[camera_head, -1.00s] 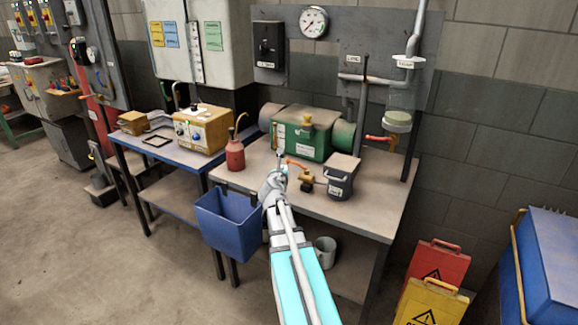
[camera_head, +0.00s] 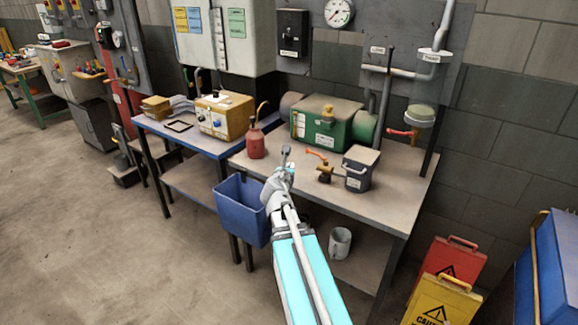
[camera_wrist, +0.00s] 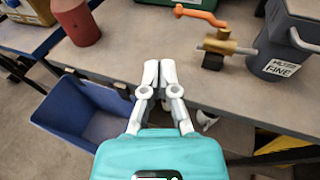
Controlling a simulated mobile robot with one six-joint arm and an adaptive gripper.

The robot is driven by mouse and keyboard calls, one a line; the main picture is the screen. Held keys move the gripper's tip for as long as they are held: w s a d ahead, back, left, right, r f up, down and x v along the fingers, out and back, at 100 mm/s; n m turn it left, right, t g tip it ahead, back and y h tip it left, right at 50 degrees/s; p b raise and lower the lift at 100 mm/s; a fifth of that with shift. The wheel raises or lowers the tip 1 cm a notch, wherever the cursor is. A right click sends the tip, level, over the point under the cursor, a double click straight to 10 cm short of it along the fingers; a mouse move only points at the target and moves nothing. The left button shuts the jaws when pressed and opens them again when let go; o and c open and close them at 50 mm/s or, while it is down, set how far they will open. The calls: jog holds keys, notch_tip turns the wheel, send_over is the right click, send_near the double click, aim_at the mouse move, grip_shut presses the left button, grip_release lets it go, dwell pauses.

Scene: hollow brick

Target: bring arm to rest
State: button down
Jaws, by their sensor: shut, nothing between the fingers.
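My gripper (camera_wrist: 159,75) is shut and empty in the wrist view, its pale fingertips together over the front edge of the bench. In the head view my gripper (camera_head: 285,155) is at the end of my arm, which reaches up from the bottom of the picture towards the bench (camera_head: 395,210). In the head view the gripper appears between the red oil can (camera_head: 256,145) on the left and the brass valve with an orange handle (camera_head: 324,174) on the right. Part of the bench front is hidden behind my arm.
A blue bin (camera_head: 240,210) hangs at the bench front, left of my arm. Yellow and red signs (camera_head: 440,300) stand right. Open floor lies left.

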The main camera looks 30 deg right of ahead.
dwell(0.3)
jog(key=s+a+f+m+g+y, duration=0.4)
jog(key=a+f+m, duration=0.1)
jog(key=a+m, duration=0.5)
jog(key=s+a+f+m+g+y, duration=0.3)
jog(key=s+a+f+m+y, duration=0.15)
jog(key=a+m, duration=0.5)
jog(key=s+a+f+m+g+y, duration=0.3)
jog(key=s+a+f+m+g, duration=0.25)
jog(key=a, duration=0.65)
notch_tip(320, 180, up, 12)
jog(key=m+t+p, duration=0.1)
jog(key=p, duration=1.1)
jog(key=shift+w+a+r+m+t, duration=0.2)
jog(key=shift+w+m+t, duration=0.1)
jog(key=shift+t, duration=0.05)
